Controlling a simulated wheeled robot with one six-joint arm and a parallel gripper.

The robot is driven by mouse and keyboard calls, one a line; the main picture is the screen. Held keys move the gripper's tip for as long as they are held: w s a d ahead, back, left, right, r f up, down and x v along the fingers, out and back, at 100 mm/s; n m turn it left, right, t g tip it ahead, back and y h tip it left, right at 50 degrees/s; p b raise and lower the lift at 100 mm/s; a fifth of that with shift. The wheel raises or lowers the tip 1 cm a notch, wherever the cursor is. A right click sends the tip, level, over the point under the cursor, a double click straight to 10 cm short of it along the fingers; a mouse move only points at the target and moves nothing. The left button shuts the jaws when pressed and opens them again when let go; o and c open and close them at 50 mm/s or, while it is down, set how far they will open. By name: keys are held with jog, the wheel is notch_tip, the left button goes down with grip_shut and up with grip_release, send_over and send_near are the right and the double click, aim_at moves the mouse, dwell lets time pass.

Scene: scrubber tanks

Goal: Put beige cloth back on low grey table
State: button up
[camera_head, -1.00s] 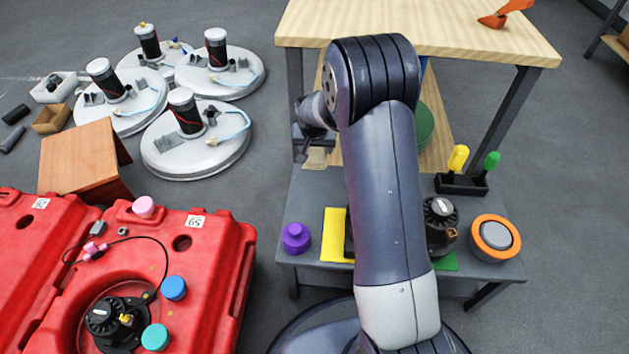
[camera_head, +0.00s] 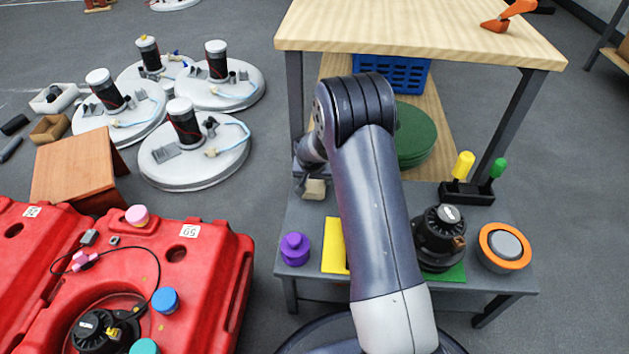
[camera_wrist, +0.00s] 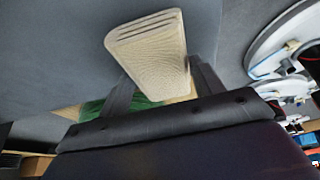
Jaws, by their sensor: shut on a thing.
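The beige cloth (camera_head: 314,189) is a small folded block, seen over the back left part of the low grey table (camera_head: 312,216). My gripper (camera_head: 307,178) is shut on it, partly hidden by my arm. In the wrist view the cloth (camera_wrist: 150,45) sticks out from between the two fingers of my gripper (camera_wrist: 163,90), with its ridged folded edge outward. A grey surface lies close behind it. I cannot tell whether the cloth touches the table.
On the low table are a purple knob (camera_head: 295,249), a yellow pad (camera_head: 334,246), a black motor (camera_head: 440,238), an orange-ringed disc (camera_head: 505,247) and a black holder (camera_head: 467,193). A wooden workbench (camera_head: 430,35) stands behind. Red tanks (camera_head: 215,270) stand at left.

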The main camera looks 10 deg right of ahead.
jog(key=shift+f, duration=0.2)
jog(key=o, duration=1)
jog(key=shift+r, duration=0.1)
jog(key=p+v, duration=0.4)
jog(key=v, duration=0.8)
jog(key=shift+r, duration=0.25)
